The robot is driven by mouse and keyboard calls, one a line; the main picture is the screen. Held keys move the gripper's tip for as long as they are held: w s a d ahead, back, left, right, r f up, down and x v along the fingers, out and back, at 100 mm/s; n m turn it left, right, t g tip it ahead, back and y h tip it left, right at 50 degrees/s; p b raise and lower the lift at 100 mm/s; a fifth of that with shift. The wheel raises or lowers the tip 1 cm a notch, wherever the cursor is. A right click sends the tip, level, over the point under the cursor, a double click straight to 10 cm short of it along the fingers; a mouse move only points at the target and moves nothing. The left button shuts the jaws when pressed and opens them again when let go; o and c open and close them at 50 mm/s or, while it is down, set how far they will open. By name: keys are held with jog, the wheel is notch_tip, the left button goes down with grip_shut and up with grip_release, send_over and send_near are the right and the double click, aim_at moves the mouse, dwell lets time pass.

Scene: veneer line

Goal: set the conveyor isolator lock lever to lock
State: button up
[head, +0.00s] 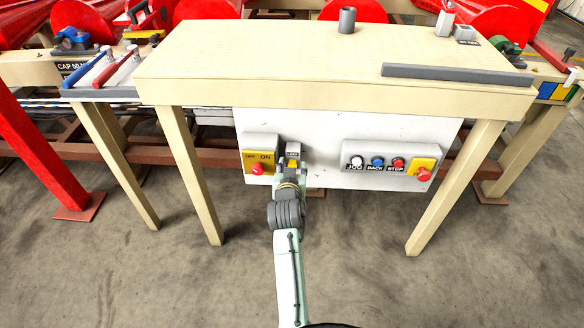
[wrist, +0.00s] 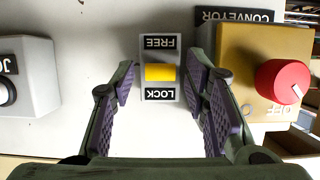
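The conveyor isolator lock lever is a yellow block (wrist: 160,73) on a small grey plate in the wrist view, where the lettering is upside down. It lies between the FREE label (wrist: 160,42) and the LOCK label (wrist: 160,94), a little closer to LOCK. My gripper (wrist: 165,95) is open, with one purple-padded finger at each side of the plate and gaps on both sides. I see no touch on the lever. In the head view my gripper (head: 292,168) is at the white panel, partly covering the lever plate (head: 293,150).
A yellow OFF/ON box with a red knob (wrist: 281,82) sits close beside one finger. A grey button box (head: 375,163) is farther right on the white panel (head: 320,125). The wooden tabletop (head: 270,50) overhangs the panel, with legs either side.

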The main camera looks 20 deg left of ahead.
jog(key=v, duration=1.2)
